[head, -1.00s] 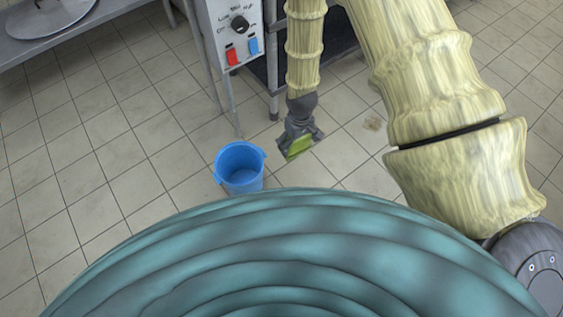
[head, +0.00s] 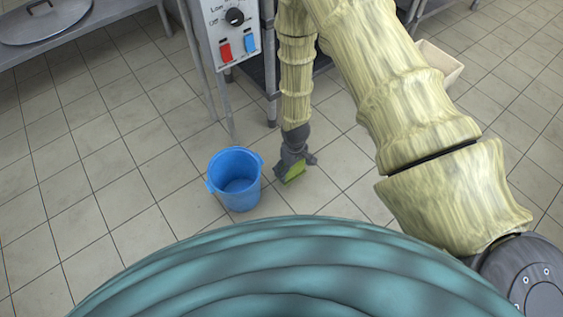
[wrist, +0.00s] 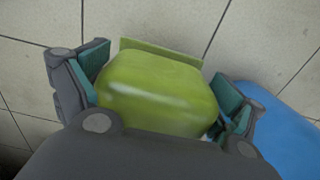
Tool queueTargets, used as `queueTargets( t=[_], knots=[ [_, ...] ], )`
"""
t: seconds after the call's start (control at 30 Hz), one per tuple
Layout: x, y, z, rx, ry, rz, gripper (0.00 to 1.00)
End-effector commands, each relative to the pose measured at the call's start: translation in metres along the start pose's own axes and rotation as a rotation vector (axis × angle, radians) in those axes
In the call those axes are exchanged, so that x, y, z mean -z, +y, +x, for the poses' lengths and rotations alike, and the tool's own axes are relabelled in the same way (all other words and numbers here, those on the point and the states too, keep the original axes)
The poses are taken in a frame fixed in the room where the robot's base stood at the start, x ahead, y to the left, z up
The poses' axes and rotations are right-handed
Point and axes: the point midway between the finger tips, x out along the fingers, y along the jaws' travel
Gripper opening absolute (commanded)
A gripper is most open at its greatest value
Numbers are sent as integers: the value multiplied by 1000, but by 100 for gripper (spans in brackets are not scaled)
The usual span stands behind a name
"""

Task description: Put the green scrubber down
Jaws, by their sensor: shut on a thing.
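My gripper (head: 293,172) is at the end of my hanging arm, to the right of the blue bucket in the head view. It is shut on the green scrubber (head: 295,173). In the wrist view the scrubber (wrist: 160,88) is a rounded green block with a flat green edge, held between the teal pads of my gripper (wrist: 165,100). Tiled floor shows beyond it. I cannot tell whether the scrubber touches the floor.
A blue bucket (head: 236,180), seemingly empty, stands on the tiled floor (head: 110,190). Its side shows in the wrist view (wrist: 275,120). A control box (head: 232,30) with metal legs stands behind. A pale bin (head: 440,66) is at the back right. Floor on the left is clear.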

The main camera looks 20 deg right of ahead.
Motion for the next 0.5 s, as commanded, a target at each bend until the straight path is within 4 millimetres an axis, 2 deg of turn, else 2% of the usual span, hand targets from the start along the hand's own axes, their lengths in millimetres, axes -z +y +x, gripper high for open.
queueTargets(
  t=[0.1, 0.23, 0.5],
  knots=[
    [26, 4, 7, -1, 4, 0, 64],
    [48, 6, 8, -1, 2, 1, 64],
    [66, 8, 7, 0, 1, 1, 64]
  ],
)
